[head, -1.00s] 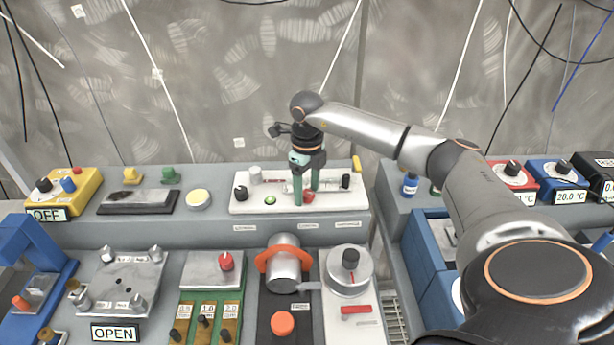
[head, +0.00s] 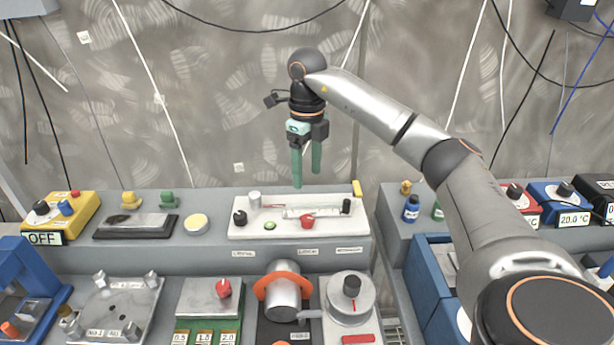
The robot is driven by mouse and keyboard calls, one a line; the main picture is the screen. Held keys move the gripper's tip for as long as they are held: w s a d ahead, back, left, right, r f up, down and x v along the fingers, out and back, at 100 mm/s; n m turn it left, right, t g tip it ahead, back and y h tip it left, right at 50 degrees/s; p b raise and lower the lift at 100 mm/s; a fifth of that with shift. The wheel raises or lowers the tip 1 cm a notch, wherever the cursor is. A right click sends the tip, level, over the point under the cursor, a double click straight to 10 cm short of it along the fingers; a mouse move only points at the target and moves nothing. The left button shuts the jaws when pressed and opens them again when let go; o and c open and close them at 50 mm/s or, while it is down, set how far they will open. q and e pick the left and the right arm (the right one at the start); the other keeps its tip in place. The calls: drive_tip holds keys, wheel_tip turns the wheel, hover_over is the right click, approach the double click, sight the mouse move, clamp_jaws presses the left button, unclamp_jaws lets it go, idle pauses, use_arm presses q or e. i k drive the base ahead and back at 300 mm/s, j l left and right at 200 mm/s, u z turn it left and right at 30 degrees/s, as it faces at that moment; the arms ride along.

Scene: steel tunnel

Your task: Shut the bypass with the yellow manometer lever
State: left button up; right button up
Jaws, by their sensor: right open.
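A white panel (head: 240,230) on the grey bench's back ledge carries a clear horizontal tube (head: 318,212), a red knob (head: 307,221), a green button (head: 270,226) and black knobs at its ends. A small yellow lever-like piece (head: 357,188) stands upright at the panel's back right corner. My right gripper (head: 307,178) points down with its two green fingers apart and empty. It hangs above and behind the panel's middle, left of the yellow piece, touching nothing. My left gripper is out of view.
A yellow box labelled OFF (head: 58,218) is at the left. An orange-collared cylinder (head: 283,290) and a round grey dial (head: 350,298) stand in front of the panel. A blue bottle (head: 411,208) is to the right. The air above the ledge left of my gripper is clear.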

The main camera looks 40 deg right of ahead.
sight(357, 193)
drive_tip(key=k, duration=1)
